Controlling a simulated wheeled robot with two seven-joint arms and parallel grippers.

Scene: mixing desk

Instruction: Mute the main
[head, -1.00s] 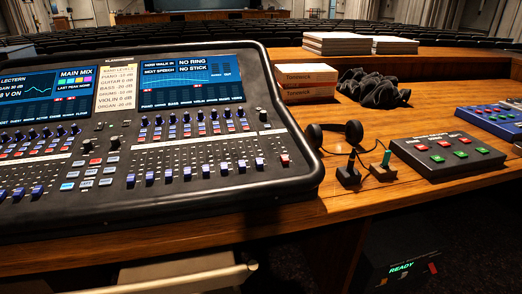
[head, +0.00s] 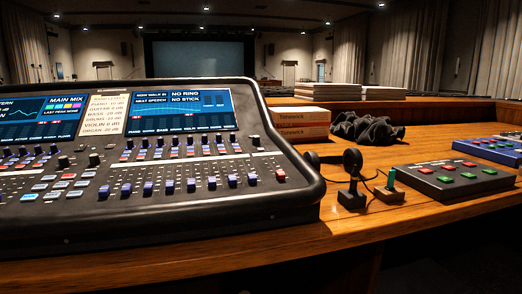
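The mixing desk (head: 150,217) fills the left side of the head view, with its left end cut off. Its left screen (head: 48,115) reads MAIN MIX. Its right screen (head: 182,109) shows blue panels with the words NO RING and NO STICK. A row of blue fader caps (head: 169,187) ends at the right in one red fader cap (head: 281,174). Small red and white buttons sit below the knobs (head: 188,140), with a block of buttons (head: 66,185) left of the faders. Button labels are too small to read. Neither gripper is in view.
Right of the desk are headphones (head: 352,160), two small sticks on bases (head: 351,198) (head: 390,187), a box with red and green buttons (head: 455,187) and a blue unit (head: 485,150). Boxes (head: 300,115) and black cloth (head: 368,130) lie behind. The wooden front edge (head: 350,232) is clear.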

